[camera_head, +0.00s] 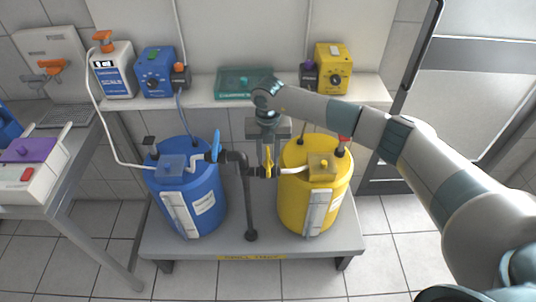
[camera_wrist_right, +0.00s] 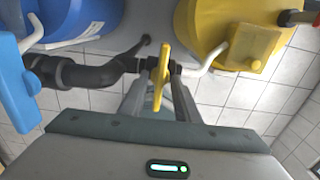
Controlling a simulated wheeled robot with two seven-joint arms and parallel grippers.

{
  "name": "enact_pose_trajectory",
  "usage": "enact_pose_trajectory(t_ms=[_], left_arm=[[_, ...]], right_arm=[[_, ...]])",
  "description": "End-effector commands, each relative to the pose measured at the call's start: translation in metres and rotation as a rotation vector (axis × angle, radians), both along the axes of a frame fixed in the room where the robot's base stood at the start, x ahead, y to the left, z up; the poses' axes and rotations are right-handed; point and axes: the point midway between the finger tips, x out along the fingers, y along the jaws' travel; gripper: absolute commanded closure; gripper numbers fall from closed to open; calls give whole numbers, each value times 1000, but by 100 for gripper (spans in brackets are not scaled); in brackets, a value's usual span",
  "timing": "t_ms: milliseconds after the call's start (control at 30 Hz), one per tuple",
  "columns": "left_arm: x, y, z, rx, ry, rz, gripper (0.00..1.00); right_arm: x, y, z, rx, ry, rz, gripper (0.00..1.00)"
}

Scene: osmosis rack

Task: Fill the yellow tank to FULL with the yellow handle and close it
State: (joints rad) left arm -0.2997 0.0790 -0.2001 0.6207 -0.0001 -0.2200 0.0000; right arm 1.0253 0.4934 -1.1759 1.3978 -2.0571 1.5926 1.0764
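The yellow tank (camera_head: 302,207) stands on the right of the low platform, with a pale vertical level strip (camera_head: 319,211) on its front; I cannot read the level. The yellow handle (camera_head: 268,161) sits on the dark pipe valve left of that tank. In the right wrist view the yellow handle (camera_wrist_right: 160,72) stands between the two fingers of my right gripper (camera_wrist_right: 160,100). The fingers are apart, with visible room on both sides of the handle. In the head view my right gripper (camera_head: 267,150) hangs over the handle from above. My left gripper is not in view.
A blue tank (camera_head: 188,199) with a blue handle (camera_head: 216,146) stands left of the dark pipe (camera_head: 247,200). A shelf (camera_head: 210,103) above carries a blue pump (camera_head: 155,72), a yellow pump (camera_head: 334,69) and a green tray (camera_head: 245,82). A side table (camera_head: 60,176) stands at the left.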

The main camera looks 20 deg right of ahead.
Motion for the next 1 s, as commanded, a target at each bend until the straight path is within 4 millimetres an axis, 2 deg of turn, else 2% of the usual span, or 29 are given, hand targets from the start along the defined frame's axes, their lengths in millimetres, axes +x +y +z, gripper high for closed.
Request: enact_pose_trajectory(t_ms=[167,200,300,667,1000], left_arm=[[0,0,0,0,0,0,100],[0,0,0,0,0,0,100],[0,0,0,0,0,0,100],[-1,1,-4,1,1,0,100],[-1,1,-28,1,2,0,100]], right_arm=[[0,0,0,0,0,0,71],[0,0,0,0,0,0,76],[0,0,0,0,0,0,100],[0,0,0,0,-1,15,100],[1,-1,-4,-2,-3,149,100]])
